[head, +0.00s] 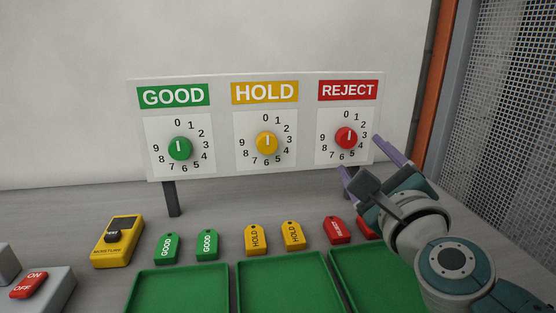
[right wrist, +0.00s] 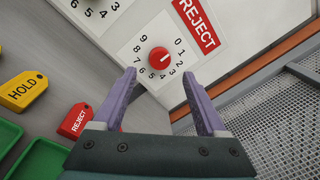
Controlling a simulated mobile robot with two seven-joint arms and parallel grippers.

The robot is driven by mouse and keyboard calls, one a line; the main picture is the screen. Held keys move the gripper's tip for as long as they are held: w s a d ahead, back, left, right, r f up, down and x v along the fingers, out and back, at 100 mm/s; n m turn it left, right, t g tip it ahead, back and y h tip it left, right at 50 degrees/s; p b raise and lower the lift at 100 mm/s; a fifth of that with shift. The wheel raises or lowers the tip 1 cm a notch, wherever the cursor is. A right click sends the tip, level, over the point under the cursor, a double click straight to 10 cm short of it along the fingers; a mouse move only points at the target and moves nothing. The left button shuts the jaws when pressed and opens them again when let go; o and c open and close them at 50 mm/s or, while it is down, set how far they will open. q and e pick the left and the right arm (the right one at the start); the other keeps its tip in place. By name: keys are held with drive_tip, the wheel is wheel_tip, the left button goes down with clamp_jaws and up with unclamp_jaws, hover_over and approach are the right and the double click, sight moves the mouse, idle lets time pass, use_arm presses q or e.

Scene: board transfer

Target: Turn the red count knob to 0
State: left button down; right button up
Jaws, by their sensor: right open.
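The red count knob (head: 346,138) sits on the dial under the REJECT label at the right of the board. In the right wrist view the knob (right wrist: 159,58) shows just beyond and between the fingertips. My right gripper (head: 360,155) is open and empty, its purple fingers at the lower right of the red dial, apart from the knob. It also shows in the right wrist view (right wrist: 156,77). My left gripper is not in view.
A green knob (head: 179,149) and a yellow knob (head: 266,143) are on the same board. Green, yellow and red tags lie below, behind green trays (head: 180,289). A yellow moisture meter (head: 118,241) and a red ON/OFF switch (head: 29,284) are at left. Metal mesh (head: 515,90) stands at right.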

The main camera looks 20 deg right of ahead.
drive_tip(key=v, duration=0.3)
drive_tip(key=shift+s+a, duration=0.15)
drive_tip(key=shift+s, duration=0.2)
drive_tip(key=s+a+n+g+y+p, duration=0.3)
drive_tip(key=s+a+n+y, duration=0.15)
drive_tip(key=a+n, duration=0.5)
drive_tip(key=s+a+n+g+y+p, duration=0.25)
drive_tip(key=a+n+y, duration=0.35)
drive_tip(key=n, duration=0.6)
drive_tip(key=s+d+n+g+h+p, duration=0.2)
drive_tip(key=s+d+n+g, duration=0.15)
drive_tip(key=s+n, duration=0.35)
drive_tip(key=s+d+n+g+h+p, duration=0.25)
drive_tip(key=s+n+g, duration=0.2)
drive_tip(key=s, duration=0.55)
wheel_tip(320, 180, up, 37)
drive_tip(key=p, duration=3.7)
drive_tip(key=shift+w+a+r, duration=0.15)
drive_tip(key=shift+w+a, duration=0.2)
drive_tip(key=shift+w, duration=0.05)
